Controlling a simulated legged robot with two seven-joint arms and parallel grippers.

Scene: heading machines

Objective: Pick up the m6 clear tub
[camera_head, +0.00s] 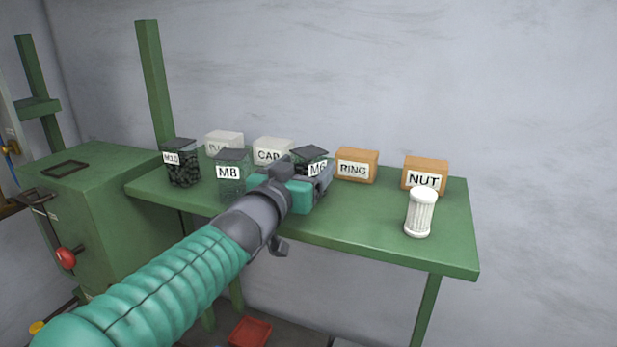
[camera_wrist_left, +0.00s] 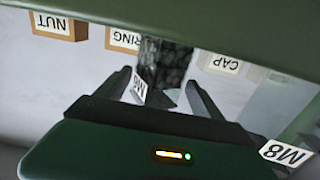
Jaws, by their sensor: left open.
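The m6 clear tub (camera_head: 309,154) stands on the green table, with a dark lid and a white M6 label; its lower part is hidden behind my left gripper (camera_head: 318,182). In the left wrist view, which is upside down, the tub (camera_wrist_left: 166,64) shows dark contents and its M6 label. My left gripper is open, its two fingers pointing towards the tub, one on each side of it in that view. I cannot tell whether the fingertips reach past its near face. My right gripper is not in view.
The M8 tub (camera_head: 231,174) and M10 tub (camera_head: 182,163) stand to the left. The CAP box (camera_head: 273,150) and another pale box (camera_head: 224,142) are behind. The RING box (camera_head: 356,164), NUT box (camera_head: 425,174) and a white ribbed cylinder (camera_head: 420,212) are to the right.

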